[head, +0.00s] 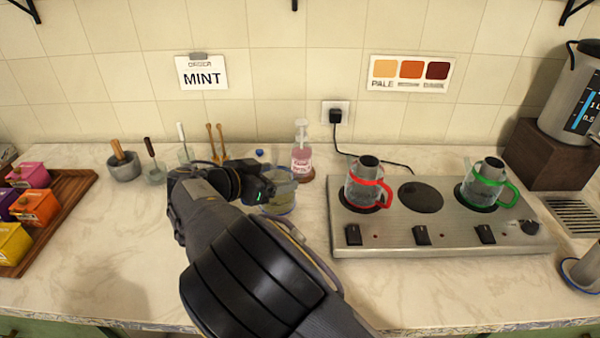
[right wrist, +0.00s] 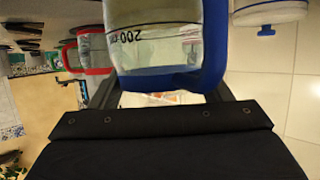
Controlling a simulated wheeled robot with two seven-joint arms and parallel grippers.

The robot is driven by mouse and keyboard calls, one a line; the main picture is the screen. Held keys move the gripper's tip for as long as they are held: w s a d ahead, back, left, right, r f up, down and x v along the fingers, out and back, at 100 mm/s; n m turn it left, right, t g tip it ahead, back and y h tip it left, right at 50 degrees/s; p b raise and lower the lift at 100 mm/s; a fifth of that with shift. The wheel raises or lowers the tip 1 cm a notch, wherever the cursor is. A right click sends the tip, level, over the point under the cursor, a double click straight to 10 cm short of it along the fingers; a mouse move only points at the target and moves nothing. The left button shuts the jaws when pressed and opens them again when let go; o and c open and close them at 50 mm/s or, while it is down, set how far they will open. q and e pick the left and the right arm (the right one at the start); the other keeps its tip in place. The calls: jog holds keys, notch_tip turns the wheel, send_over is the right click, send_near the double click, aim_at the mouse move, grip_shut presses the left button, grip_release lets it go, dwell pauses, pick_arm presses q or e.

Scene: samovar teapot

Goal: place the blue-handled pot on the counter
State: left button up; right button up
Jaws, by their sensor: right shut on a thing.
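The blue-handled pot (right wrist: 155,45) is a clear glass pot with a 200 mark and a blue handle (right wrist: 215,45); it fills the middle of the right wrist view. In the head view its glass body (head: 281,196) shows just behind my right gripper (head: 262,186), over the counter (head: 130,240) left of the stove. My right gripper is shut on the pot, and the grip itself is mostly hidden. I cannot tell whether the pot's base touches the counter. My left gripper is not in view.
The stove (head: 345,238) holds a red-handled pot (head: 362,190) and a green-handled pot (head: 480,190); its middle plate (head: 420,197) is bare. A pink bottle (head: 302,160) stands close behind the held pot. A wooden tray (head: 75,190) with colored boxes is at left. The left front counter is clear.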

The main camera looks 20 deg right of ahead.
jog(key=p+x, duration=0.1)
jog(key=x, duration=0.8)
jog(key=shift+a, duration=0.1)
jog(key=o, duration=1.2)
jog(key=b+v, duration=0.1)
jog(key=v, duration=1.1)
jog(key=shift+s, duration=0.1)
